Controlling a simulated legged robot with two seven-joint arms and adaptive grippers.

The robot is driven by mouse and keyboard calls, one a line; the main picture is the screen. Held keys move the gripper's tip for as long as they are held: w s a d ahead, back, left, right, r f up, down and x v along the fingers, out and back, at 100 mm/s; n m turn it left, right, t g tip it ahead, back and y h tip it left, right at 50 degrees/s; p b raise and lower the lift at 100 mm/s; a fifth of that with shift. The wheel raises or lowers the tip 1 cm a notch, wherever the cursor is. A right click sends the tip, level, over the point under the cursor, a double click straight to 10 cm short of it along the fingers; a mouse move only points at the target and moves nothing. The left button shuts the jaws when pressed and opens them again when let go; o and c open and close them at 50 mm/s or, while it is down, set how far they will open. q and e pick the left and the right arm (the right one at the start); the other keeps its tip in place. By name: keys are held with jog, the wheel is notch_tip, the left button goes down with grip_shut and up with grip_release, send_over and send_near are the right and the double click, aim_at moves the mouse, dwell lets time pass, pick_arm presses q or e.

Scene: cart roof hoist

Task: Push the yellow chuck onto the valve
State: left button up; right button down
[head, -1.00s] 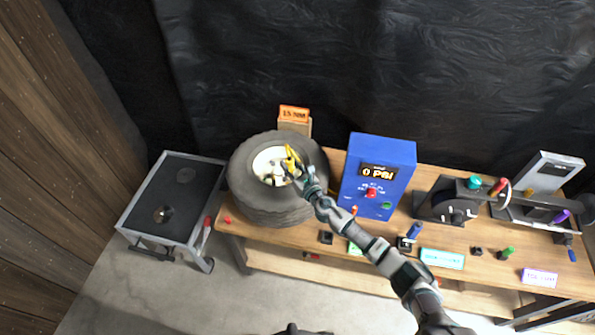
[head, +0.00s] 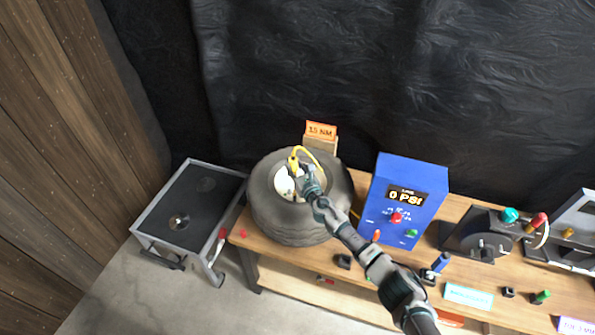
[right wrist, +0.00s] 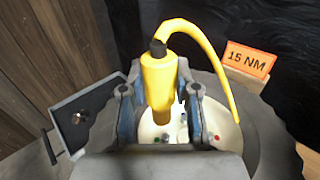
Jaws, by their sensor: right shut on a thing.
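The yellow chuck (head: 293,161) is in my right gripper (head: 302,176), over the hub of the tire (head: 272,215). In the right wrist view the chuck (right wrist: 158,80) stands roughly upright between the two fingers of the gripper (right wrist: 160,92), its narrow tip pointing down into the pale wheel rim (right wrist: 228,130). Its yellow hose curves away to the right. I cannot make out the valve clearly; the chuck and gripper cover part of the rim, and I cannot tell whether the tip touches it. My left gripper is not in view.
A blue gauge box (head: 405,200) reading 0 PSI stands right of the tire on the wooden bench (head: 290,262). An orange 15 NM sign (head: 321,131) stands behind the tire. A dark-topped cart (head: 190,215) is on the left. Machines and small parts crowd the bench at right.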

dwell(0.3)
notch_tip(320, 180, down, 6)
jog(key=b, duration=0.6)
jog(key=shift+d+f, duration=0.1)
jog(key=shift+f, duration=0.15)
dwell(1.1)
dwell(0.4)
jog(key=shift+f+b, duration=1.65)
jog(key=shift+f, duration=0.05)
jog(key=shift+s, duration=0.1)
jog(key=c, duration=0.8)
grip_release()
jog(key=shift+o, duration=0.2)
